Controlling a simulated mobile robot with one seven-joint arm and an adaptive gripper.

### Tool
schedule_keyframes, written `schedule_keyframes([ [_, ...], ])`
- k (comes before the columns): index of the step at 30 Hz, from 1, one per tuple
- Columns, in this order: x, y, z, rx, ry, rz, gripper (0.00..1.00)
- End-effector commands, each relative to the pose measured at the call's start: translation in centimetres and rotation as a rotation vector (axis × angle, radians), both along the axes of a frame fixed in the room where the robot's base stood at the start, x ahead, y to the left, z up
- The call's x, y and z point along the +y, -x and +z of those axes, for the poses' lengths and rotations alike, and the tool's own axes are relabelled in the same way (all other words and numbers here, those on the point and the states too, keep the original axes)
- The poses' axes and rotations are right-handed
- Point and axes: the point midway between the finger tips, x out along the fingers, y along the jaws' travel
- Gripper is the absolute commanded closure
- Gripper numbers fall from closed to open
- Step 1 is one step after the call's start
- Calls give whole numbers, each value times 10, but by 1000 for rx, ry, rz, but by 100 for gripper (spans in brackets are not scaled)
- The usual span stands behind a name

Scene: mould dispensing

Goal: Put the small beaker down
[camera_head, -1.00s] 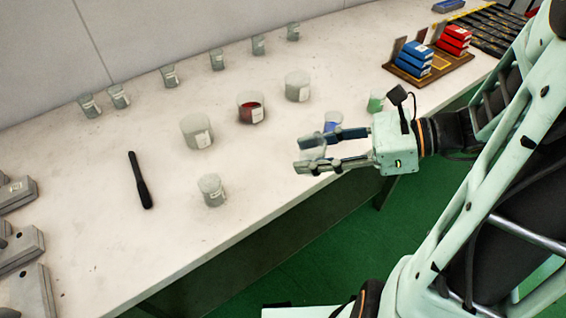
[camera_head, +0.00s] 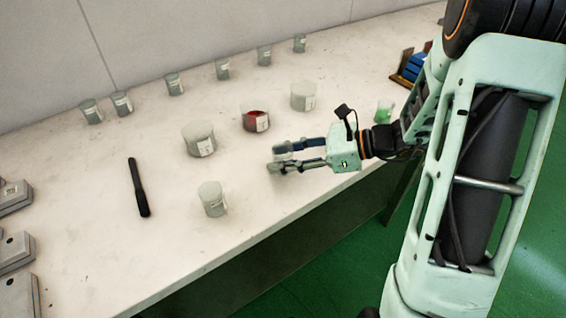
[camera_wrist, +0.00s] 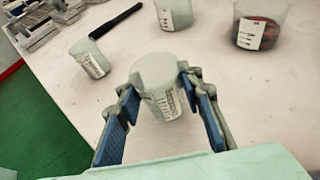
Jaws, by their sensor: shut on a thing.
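My gripper (camera_head: 276,161) is over the front part of the white table, its fingers pointing left. In the wrist view my gripper (camera_wrist: 157,84) is shut around the small beaker (camera_wrist: 160,95), a frosted, see-through cup with a white printed label, held upright between the two fingertips. In the head view the small beaker (camera_head: 281,153) is faint and partly hidden by the fingers. I cannot tell whether its base touches the table.
Another small beaker (camera_head: 212,199) stands to the left, near the front edge. Behind are a large beaker (camera_head: 198,139), a beaker with red contents (camera_head: 255,119) and another large beaker (camera_head: 303,96). A black stick (camera_head: 138,187) lies further left. A green-filled beaker (camera_head: 384,111) stands right.

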Motion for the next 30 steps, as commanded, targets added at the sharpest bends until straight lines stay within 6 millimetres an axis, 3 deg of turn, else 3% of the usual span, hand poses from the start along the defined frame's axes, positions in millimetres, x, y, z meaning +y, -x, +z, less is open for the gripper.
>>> schedule_keyframes([
  [3, 0, 0, -14, 1, 0, 0, 91],
  [14, 0, 0, -18, -1, 1, 0, 91],
  [15, 0, 0, -17, -1, 1, -1, 63],
  [19, 0, 0, -17, -1, 1, 0, 48],
  [30, -1, 0, -10, -2, 1, 0, 48],
])
